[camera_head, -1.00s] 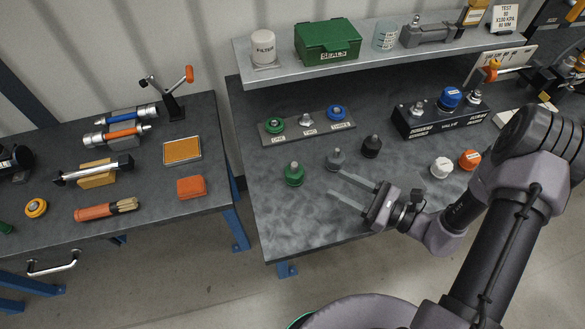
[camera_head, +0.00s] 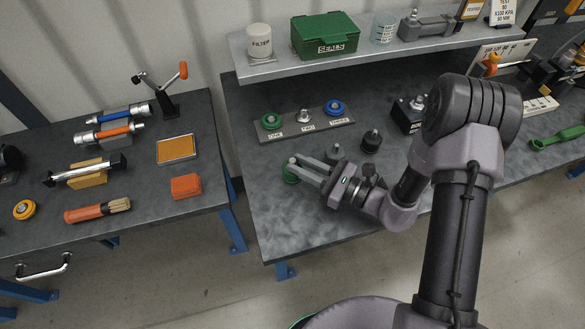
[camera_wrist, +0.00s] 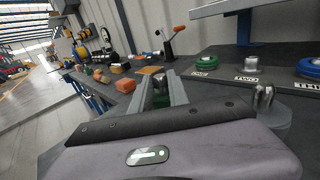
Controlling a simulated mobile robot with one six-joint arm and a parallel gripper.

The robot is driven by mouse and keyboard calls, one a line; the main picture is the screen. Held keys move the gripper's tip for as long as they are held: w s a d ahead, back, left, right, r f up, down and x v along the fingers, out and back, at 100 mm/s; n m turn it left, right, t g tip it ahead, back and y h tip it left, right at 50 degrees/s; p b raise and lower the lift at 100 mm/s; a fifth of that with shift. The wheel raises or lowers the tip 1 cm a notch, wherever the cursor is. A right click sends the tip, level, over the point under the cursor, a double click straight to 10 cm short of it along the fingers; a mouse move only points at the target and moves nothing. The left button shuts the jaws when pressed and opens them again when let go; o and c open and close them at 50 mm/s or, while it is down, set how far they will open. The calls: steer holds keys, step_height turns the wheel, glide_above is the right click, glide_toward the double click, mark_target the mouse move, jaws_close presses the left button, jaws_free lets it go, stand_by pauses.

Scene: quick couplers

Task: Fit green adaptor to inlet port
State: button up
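The green adaptor (camera_head: 290,174) stands on the bench, partly hidden by my fingers. In the wrist view the green adaptor (camera_wrist: 159,101) shows between the two fingers, its metal stem upward. My gripper (camera_head: 293,162) looks open, with its fingers reaching to either side of the adaptor; whether they touch it is not clear. The black valve block (camera_head: 403,118) is mostly hidden behind my arm, and I cannot make out an inlet port on it. A plate (camera_head: 318,129) holds a green ring, a metal stud and a blue ring, labelled ONE, TWO and THREE.
A grey adaptor (camera_head: 334,153) and a black adaptor (camera_head: 371,141) stand right of the green one, the grey one close to my gripper. A shelf (camera_head: 290,67) overhangs the back. A green tool (camera_head: 556,138) lies far right. The bench's front left is clear.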

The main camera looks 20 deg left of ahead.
jaws_close()
step_height(320, 180, up, 4)
steer(key=shift+d+r+p, duration=0.1)
steer(key=shift+d+p, duration=0.05)
steer(key=shift+p, duration=1)
steer(key=p+v, duration=0.2)
steer(key=v, duration=1.3)
steer(key=shift+w+d+r+p, duration=0.25)
steer(key=shift+d+r+p, duration=0.15)
steer(key=shift+d, duration=0.1)
